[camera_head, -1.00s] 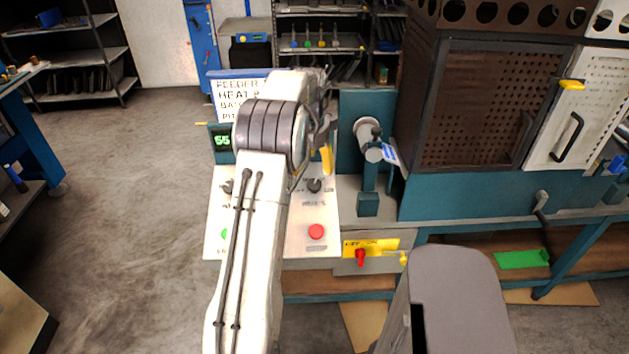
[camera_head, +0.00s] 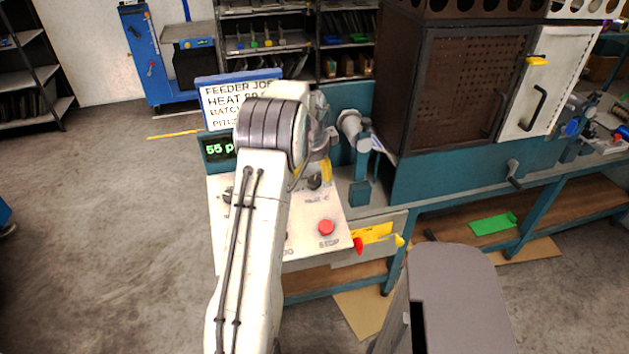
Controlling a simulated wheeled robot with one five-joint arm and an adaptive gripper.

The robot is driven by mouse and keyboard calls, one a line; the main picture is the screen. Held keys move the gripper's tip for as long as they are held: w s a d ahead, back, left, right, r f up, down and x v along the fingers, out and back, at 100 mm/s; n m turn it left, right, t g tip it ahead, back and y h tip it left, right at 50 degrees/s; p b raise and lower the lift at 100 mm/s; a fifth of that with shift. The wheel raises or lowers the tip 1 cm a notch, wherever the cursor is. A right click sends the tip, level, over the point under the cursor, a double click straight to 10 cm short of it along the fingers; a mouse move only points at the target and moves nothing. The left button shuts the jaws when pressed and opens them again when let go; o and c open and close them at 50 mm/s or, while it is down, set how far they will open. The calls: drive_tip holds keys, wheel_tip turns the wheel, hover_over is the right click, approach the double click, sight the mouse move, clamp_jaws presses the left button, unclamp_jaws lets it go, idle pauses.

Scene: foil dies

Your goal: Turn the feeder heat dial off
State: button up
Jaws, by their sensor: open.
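The white feeder control panel (camera_head: 328,207) slopes at the centre, largely covered by my white arm. A dark dial (camera_head: 314,182) shows on its right part, just below my gripper; its label is too small to read. Another dark knob (camera_head: 227,195) shows partly at the left of my arm. My gripper (camera_head: 313,172) is over the upper right of the panel, with yellow finger parts showing. It is open, with nothing seen between the fingers. The arm hides much of it, and I cannot tell whether it touches the dial.
A green display (camera_head: 219,147) and sign (camera_head: 228,104) stand behind. Left floor is clear.

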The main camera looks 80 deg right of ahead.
sight(314, 180)
drive_tip(key=shift+p+x, duration=0.55)
drive_tip(key=shift+x, duration=2.65)
drive_tip(key=shift+c, duration=0.2)
drive_tip(key=shift+a, duration=0.1)
drive_tip(key=c, duration=1.2)
